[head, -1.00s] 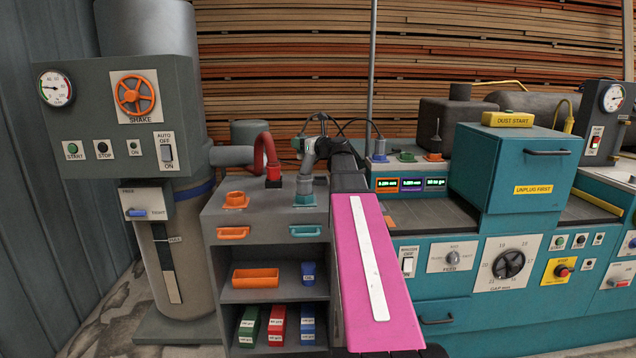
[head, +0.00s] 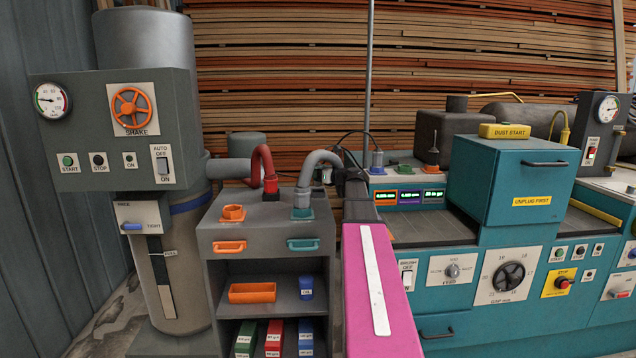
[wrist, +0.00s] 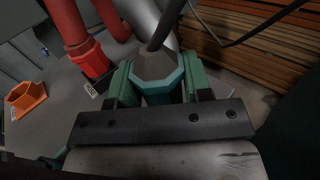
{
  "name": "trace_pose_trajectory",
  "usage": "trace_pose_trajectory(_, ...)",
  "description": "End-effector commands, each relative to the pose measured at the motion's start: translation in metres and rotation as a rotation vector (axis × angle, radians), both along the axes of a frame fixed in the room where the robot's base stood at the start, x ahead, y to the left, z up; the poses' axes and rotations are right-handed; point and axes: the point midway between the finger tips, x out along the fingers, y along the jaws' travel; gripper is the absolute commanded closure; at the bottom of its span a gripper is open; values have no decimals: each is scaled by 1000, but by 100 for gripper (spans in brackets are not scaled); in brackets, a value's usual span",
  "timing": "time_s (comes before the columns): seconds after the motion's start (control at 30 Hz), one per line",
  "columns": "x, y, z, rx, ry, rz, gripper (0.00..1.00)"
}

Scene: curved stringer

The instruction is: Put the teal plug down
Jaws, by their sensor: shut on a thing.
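In the wrist view the teal plug (wrist: 158,82) has an eight-sided body with a grey top and a dark cable rising from it. My gripper (wrist: 158,92) is shut on it, with green fingers on both sides. The plug's lower end is hidden. In the head view my gripper (head: 325,174) is small and partly covered, close to the grey hose (head: 318,158) above the right part of the grey cabinet. The plug cannot be made out clearly there. I cannot tell whether its lower end touches anything.
The cabinet top (head: 262,238) carries an orange port (head: 232,212), a red hose fitting (head: 270,185) and a teal fitting (head: 303,213) under the grey hose. The teal machine (head: 515,175) stands right, with a blue plug (head: 376,160) on its panel. A thin cable loops near my gripper.

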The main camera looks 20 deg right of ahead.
Motion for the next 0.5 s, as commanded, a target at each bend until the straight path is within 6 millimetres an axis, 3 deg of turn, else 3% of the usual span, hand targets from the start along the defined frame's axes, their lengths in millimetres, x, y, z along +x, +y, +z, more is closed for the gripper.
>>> trace_pose_trajectory(0.5, 1, -1, -42, 0, 0, 0, 85)
